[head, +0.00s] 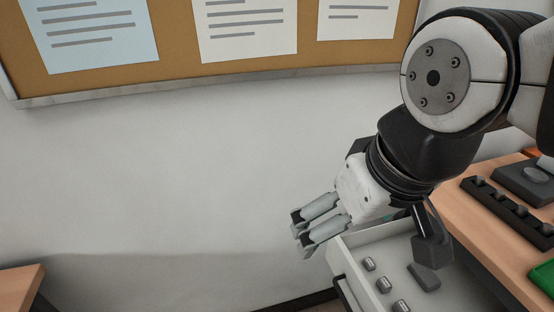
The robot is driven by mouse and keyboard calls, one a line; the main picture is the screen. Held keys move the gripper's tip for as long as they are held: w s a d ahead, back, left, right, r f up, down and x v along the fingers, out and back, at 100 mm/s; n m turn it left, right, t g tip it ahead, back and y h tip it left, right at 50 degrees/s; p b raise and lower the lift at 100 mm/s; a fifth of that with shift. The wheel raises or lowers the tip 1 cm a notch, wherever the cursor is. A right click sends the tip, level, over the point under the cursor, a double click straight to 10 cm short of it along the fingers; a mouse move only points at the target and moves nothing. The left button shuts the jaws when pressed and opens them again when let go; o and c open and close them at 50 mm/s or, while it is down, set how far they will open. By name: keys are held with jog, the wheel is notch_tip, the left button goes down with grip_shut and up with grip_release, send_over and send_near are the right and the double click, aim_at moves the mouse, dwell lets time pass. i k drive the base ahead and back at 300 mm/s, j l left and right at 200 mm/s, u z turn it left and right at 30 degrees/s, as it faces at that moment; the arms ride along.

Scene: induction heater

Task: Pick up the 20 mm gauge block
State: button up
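Small grey metal blocks lie in an open pale drawer (345,262) at the lower right: one near the drawer's left wall (369,264), a second block (384,284) nearer, and a third block (401,306) at the picture's bottom edge. No size marking is readable, so I cannot tell which is the 20 mm gauge block. My gripper (303,233) is above and left of the drawer, pointing down-left, clear of the blocks. Its two fingers are apart with nothing between them. My arm hides part of the drawer's far end.
A darker flat piece (424,278) also lies in the drawer. The wooden bench (482,225) at right holds a black rack (507,212), a dark grey device (527,181) and a green item (543,277). Another wooden top (18,287) is at lower left. Wall space left of my gripper is clear.

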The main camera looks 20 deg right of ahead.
aim_at(369, 263)
jog(key=z, duration=0.85)
jog(key=i+j+z, duration=0.3)
jog(key=j, duration=0.25)
jog(key=k+j+z, duration=0.15)
jog(key=k, duration=0.25)
